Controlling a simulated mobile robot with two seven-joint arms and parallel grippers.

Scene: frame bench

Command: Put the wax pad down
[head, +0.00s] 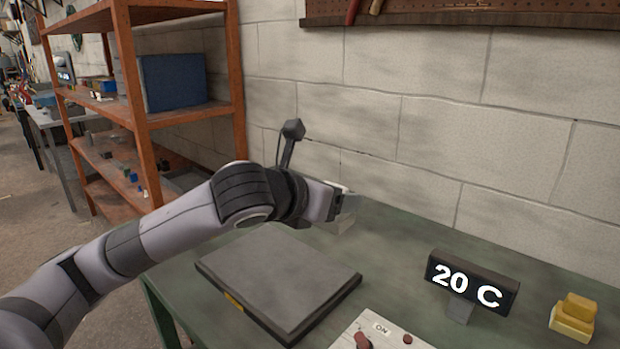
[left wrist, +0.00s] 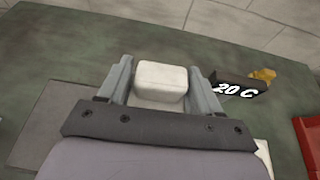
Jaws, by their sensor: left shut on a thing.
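The wax pad, a white block with rounded edges, sits between the two fingers of my left gripper in the left wrist view (left wrist: 161,82). I cannot tell whether the pad touches the bench top. My right gripper is not in view.
A flat grey plate (head: 280,280) lies in front of my left gripper. A display reading 20 C (head: 471,283) and a yellow stepped block (head: 573,318) stand to the right. A switch panel (head: 382,334) is at the front. The bench between gripper and display is clear.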

